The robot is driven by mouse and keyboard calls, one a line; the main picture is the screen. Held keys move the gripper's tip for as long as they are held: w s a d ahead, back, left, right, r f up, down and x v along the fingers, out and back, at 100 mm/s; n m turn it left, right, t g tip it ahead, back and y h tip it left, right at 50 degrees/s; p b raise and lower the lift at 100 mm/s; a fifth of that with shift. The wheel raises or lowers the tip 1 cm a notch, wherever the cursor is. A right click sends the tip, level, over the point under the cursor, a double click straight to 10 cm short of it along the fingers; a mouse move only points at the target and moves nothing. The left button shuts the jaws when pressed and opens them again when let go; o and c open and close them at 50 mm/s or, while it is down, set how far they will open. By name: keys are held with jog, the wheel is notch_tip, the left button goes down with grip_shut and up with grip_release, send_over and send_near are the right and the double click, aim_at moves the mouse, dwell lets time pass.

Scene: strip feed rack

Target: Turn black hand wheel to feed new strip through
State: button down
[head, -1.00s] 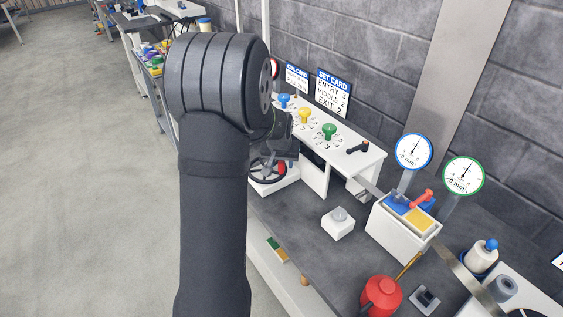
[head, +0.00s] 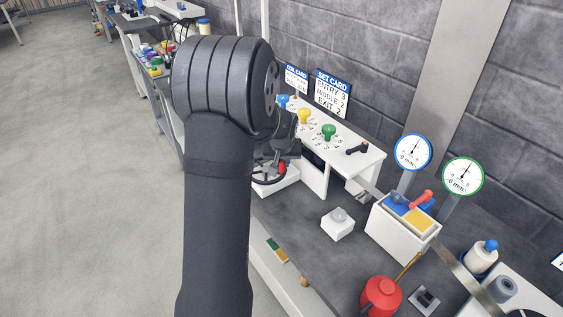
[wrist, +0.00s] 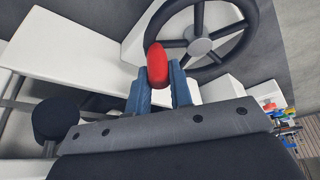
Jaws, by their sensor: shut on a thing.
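The black hand wheel (wrist: 246,45) has dark spokes, a grey hub and a red knob (wrist: 157,64) on its rim. In the wrist view, the blue fingers of my gripper (wrist: 158,84) are shut on the red knob, one on each side. In the head view, the hand wheel (head: 267,180) stands at the left end of the white rack (head: 368,160). My arm and gripper hide much of it there, and the red knob (head: 282,167) shows beside the gripper. A pale metal strip (head: 456,264) runs right from the white box.
Blue (head: 283,101), yellow (head: 304,116) and green (head: 329,131) knobs sit on the rack top. Two dial gauges (head: 413,152) (head: 463,176) stand above the white box (head: 398,232). A white block with a grey button (head: 338,222) and a red can (head: 381,296) stand on the bench.

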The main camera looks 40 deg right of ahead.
jog(key=c, duration=1.3)
grip_release()
jog(key=shift+r, duration=0.1)
jog(key=v, duration=1.7)
jog(key=shift+s+r, duration=0.1)
jog(key=shift+s, duration=0.05)
